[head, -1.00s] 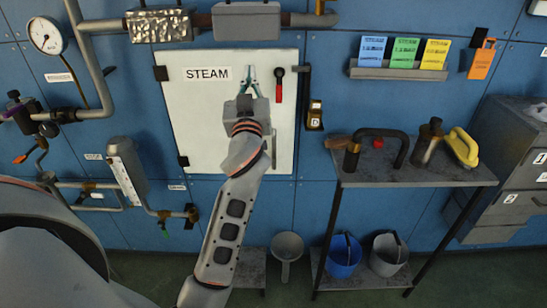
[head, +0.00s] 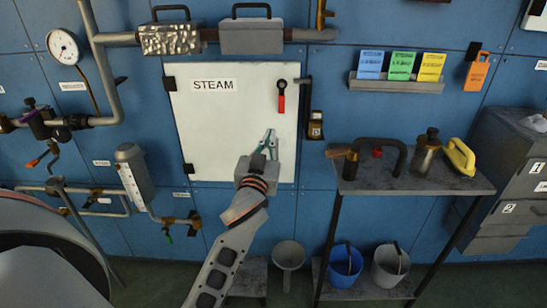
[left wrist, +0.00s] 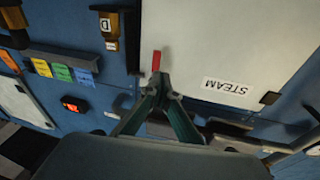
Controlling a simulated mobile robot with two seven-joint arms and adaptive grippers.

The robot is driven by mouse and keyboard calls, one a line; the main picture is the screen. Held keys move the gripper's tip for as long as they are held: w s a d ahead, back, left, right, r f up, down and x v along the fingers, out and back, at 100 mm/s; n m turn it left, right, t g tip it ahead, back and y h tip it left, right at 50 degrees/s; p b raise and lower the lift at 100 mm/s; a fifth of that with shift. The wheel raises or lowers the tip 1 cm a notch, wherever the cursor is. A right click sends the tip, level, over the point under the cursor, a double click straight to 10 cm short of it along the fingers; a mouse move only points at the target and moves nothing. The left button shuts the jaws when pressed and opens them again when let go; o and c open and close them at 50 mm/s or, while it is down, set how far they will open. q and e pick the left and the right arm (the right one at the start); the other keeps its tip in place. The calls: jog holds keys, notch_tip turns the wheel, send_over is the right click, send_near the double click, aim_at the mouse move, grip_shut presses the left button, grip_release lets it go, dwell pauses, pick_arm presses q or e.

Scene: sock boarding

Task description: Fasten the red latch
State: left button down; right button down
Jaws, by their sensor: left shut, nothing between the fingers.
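The red latch (head: 282,100) is on the right part of the white STEAM door (head: 225,130). Its red handle hangs straight down from a black pivot. The door looks closed against the blue wall. My left gripper (head: 270,136) is below and slightly left of the latch, in front of the door, shut and empty. In the left wrist view, which shows the door upside down, the red latch handle (left wrist: 156,60) is just beyond the closed fingertips (left wrist: 158,84). I cannot tell whether they touch. My right gripper is not in view.
A dark bar (head: 305,105) runs along the door's right edge, with a small labelled box (head: 316,125) beside it. Pipes and a gauge (head: 63,46) are at left. A shelf (head: 415,185) with tools stands at right, above two buckets.

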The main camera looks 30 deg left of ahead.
pick_arm(q)
jog(key=shift+m+g+h, duration=0.3)
jog(key=shift+m+h, duration=0.4)
jog(key=shift+h, duration=0.1)
jog(key=f, duration=0.1)
jog(key=d+f, duration=0.1)
jog(key=f, duration=0.1)
jog(key=s+d+f, duration=0.1)
jog(key=f, duration=0.1)
jog(key=s+d+f+m+g+h, duration=0.2)
jog(key=s+d+f, duration=0.2)
jog(key=s+f, duration=0.5)
jog(key=s+d+f+m+g+h+p, duration=0.1)
jog(key=s+d+f, duration=0.4)
jog(key=s+f, duration=0.5)
jog(key=s+d+f+m+g+h+p, duration=0.1)
jog(key=s+d+f+m+g+h, duration=0.2)
jog(key=s+f, duration=0.6)
notch_tip(320, 180, down, 4)
jog(key=shift+s+d+f+g+h, duration=0.25)
jog(key=shift+d+g+h, duration=0.45)
jog(key=shift+d+h, duration=0.3)
jog(key=shift+d, duration=0.1)
